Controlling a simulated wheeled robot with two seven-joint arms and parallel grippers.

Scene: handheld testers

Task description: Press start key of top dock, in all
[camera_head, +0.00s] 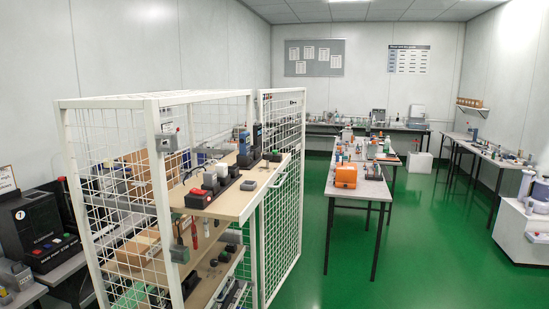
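Blue and black handheld testers (257,136) stand upright in holders farther back on this shelf. A small grey piece (249,185) lies near the board's right edge. Key markings are too small to read, so I cannot tell which is a start key. Neither of my grippers is in view.
The open cage door (282,200) stands right of the shelf. A lower shelf (205,270) holds more dark items. A black machine (38,228) with coloured buttons sits at far left. A bench with an orange case (346,176) stands beyond. Green floor (425,245) is clear at right.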

